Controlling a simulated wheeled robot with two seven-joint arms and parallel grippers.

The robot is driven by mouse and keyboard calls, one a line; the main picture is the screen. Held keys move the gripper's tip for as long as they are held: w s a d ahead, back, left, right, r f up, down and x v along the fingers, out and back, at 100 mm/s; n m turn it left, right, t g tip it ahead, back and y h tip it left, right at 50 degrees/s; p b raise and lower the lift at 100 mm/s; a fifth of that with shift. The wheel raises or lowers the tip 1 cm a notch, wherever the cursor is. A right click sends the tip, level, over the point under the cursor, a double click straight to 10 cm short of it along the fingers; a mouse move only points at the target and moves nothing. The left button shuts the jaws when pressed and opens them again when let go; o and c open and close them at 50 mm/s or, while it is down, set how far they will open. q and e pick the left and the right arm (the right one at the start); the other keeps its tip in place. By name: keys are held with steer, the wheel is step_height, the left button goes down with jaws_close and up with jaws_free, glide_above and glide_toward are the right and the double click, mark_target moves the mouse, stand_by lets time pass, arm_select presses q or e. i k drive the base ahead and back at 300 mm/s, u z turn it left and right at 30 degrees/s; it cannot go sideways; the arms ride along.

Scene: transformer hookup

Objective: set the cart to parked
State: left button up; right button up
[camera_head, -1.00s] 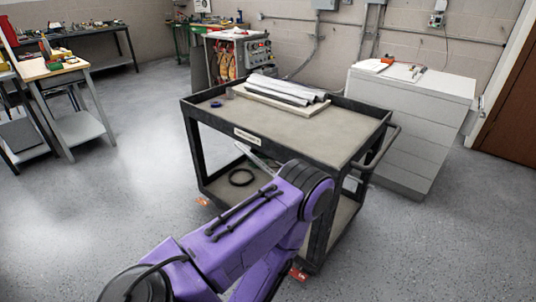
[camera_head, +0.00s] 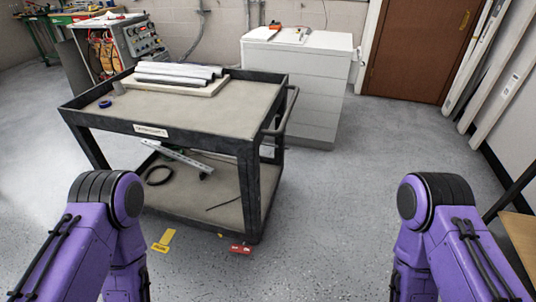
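The cart (camera_head: 215,123) is a black two-shelf utility cart with a tan top, standing ahead and left of centre in the head view. Its push handle (camera_head: 287,112) is on the right end. A red tag or pedal (camera_head: 240,249) shows at the foot of its near right corner. A yellow piece (camera_head: 164,240) lies low near its front edge. My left arm comes in at the lower left and my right arm at the lower right. Both grippers are out of view below the picture. The casters are mostly hidden.
Rolled white sheets (camera_head: 178,74) and a blue tape roll (camera_head: 105,104) lie on the cart's top; a black cable coil (camera_head: 159,175) is on its lower shelf. A white cabinet (camera_head: 300,85) stands behind the handle. A table edge (camera_head: 522,240) is at right. Floor between is clear.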

mark_target(222, 126)
steer(key=z, duration=0.55)
steer(key=k, duration=0.65)
steer(key=z, duration=0.65)
steer(key=i, duration=0.85)
steer(key=u, duration=0.95)
steer(key=i, duration=0.8)
steer(key=u, duration=0.9)
